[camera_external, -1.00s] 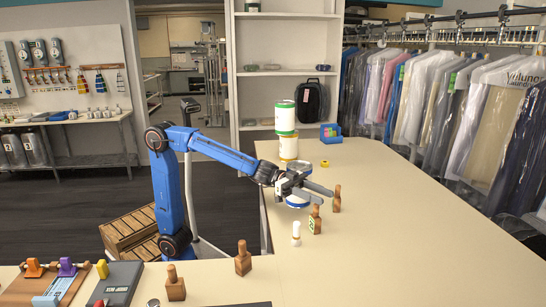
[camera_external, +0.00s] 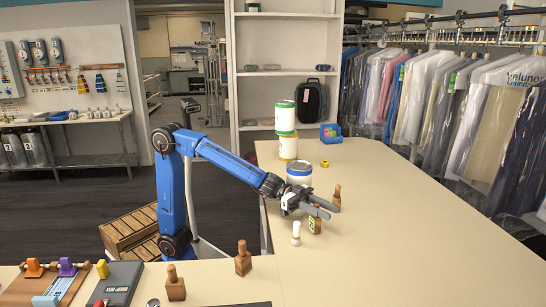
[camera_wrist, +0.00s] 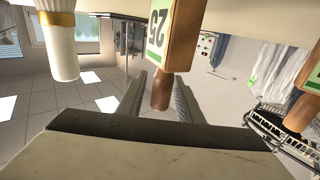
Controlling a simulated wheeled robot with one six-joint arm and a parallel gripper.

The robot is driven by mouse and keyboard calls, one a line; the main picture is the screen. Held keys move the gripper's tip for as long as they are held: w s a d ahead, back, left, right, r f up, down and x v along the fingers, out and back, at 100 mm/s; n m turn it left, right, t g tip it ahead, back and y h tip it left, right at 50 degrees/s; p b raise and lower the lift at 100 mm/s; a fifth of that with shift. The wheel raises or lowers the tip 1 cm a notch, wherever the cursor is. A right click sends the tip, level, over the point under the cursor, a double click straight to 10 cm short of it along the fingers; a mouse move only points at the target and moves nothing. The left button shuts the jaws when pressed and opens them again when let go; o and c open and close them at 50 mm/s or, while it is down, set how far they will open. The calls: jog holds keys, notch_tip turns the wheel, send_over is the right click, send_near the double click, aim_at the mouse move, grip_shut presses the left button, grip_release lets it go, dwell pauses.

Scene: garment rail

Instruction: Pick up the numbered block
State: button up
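The numbered block (camera_external: 315,226) is a small wooden block with a brown knob handle, standing on the counter. In the wrist view the numbered block (camera_wrist: 172,40) appears upside down and shows "25" on a pale, green-edged label. My gripper (camera_external: 327,210) is at the block's upper part, over the counter. In the wrist view my gripper (camera_wrist: 160,98) is open, with a finger on each side of the handle. Gaps show between handle and fingers, and the handle is not clamped.
A white peg-like piece (camera_external: 296,233) stands just left of the block. Another wooden-handled piece (camera_external: 337,195) stands behind it, to the right. A white tub with a blue band (camera_external: 299,174) is behind my gripper. The counter (camera_external: 400,230) is clear to the right.

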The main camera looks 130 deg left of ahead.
grip_shut()
jog(key=s+d+r, duration=0.3)
jog(key=s+d, duration=0.9)
jog(key=shift+s+d+r, duration=0.3)
jog(key=shift+s+d, duration=0.05)
jog(key=shift+d, duration=0.05)
